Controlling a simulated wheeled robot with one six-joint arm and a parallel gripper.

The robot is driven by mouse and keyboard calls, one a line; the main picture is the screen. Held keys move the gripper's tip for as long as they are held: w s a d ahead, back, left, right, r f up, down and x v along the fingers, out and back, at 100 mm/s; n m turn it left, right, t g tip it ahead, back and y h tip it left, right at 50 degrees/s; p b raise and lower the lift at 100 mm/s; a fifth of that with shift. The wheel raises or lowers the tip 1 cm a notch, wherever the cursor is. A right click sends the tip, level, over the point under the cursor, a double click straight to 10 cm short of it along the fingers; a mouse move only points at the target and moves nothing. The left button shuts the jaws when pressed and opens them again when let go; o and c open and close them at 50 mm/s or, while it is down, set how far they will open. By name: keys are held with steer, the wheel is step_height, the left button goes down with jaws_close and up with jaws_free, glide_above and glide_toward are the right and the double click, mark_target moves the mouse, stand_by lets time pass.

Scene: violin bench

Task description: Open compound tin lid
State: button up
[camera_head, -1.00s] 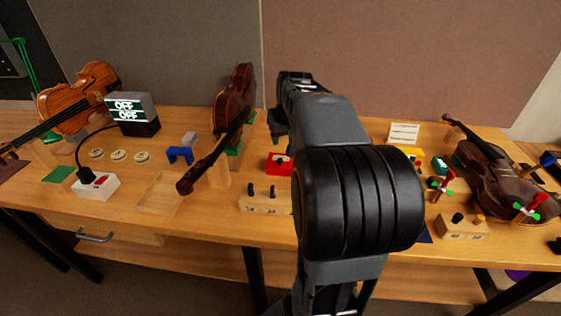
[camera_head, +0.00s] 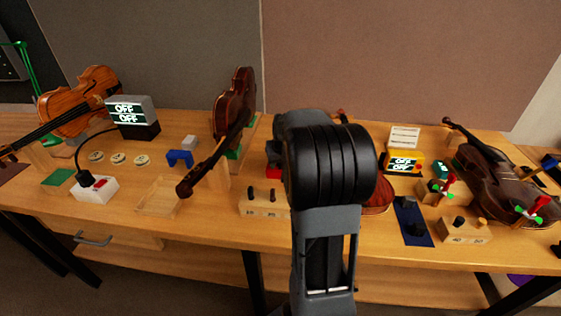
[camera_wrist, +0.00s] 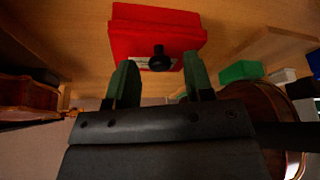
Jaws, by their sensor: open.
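The compound tin seems to be the red box (camera_wrist: 155,35) with a black knob (camera_wrist: 160,60) on it, seen in the wrist view. My gripper (camera_wrist: 161,80) is open and empty, its two greenish fingers spread on either side of the knob. The fingertips look close to the tin, but I cannot tell whether they touch it. The tin looks closed. In the head view only a sliver of the red tin (camera_head: 273,172) shows beside my arm, and my gripper is hidden behind the arm.
An upright violin (camera_head: 234,105) stands left of the tin. A wooden block with pegs (camera_head: 258,208) is in front.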

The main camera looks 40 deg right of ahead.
steer(key=shift+c, duration=0.4)
jaws_close()
